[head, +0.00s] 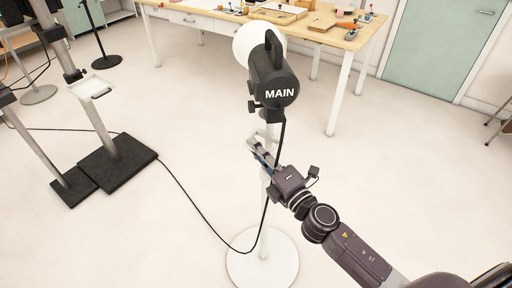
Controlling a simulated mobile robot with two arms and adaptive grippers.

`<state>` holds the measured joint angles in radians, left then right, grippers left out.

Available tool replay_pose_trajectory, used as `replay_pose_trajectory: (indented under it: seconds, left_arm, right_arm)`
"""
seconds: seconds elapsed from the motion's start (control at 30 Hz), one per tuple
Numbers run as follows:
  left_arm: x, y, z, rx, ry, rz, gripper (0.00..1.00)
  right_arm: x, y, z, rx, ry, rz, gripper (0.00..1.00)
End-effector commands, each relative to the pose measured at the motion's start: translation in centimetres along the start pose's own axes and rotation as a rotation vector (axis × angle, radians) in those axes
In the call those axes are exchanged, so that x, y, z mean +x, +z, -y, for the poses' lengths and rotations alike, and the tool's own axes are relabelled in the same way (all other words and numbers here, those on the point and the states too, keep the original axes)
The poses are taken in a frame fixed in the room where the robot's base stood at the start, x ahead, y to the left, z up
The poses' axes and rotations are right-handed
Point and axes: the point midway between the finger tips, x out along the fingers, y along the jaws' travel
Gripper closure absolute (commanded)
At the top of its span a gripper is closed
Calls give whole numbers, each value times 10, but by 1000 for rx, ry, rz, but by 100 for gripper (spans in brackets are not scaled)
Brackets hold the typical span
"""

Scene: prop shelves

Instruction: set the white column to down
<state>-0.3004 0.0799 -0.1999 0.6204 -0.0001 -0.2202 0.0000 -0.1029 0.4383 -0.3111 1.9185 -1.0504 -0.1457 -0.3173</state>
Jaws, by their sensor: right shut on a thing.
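The white column (264,225) is an upright white pole in the middle of the head view, rising from a round white base (262,268). A black lamp (276,84) marked MAIN, with a round white front, sits on top of it. My right gripper (257,150) is at the upper part of the column, below the lamp, and is shut on it. The fingers partly hide the pole there. My left gripper is not in view.
A black cable (197,202) hangs from the lamp and runs over the floor to the left. Stands with dark square bases (117,162) are on the left. A wooden workbench (325,38) with tools is behind. The floor at right is mostly clear.

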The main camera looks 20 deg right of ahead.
Motion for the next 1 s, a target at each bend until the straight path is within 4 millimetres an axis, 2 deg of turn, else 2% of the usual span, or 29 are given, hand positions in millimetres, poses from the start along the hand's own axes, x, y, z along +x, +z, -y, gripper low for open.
replay_pose_trajectory:
  seconds: [0.03, 0.13, 0.6, 0.63, 0.77, 1.0]
  left_arm:
    - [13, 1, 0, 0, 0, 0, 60]
    - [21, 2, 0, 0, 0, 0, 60]
    - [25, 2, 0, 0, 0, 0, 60]
    - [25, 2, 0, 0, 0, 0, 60]
    - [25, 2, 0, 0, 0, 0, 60]
    - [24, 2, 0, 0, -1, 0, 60]
  right_arm:
    - [-2, -4, 15, 2, -3, -4, 100]
    - [-2, -6, 23, 2, -3, -4, 100]
    - [-4, -8, 31, 2, -9, -6, 100]
    - [-4, -8, 31, 2, -10, -6, 85]
    - [-4, -8, 31, 2, -9, -6, 71]
    - [-3, -6, 28, 1, -4, -3, 70]
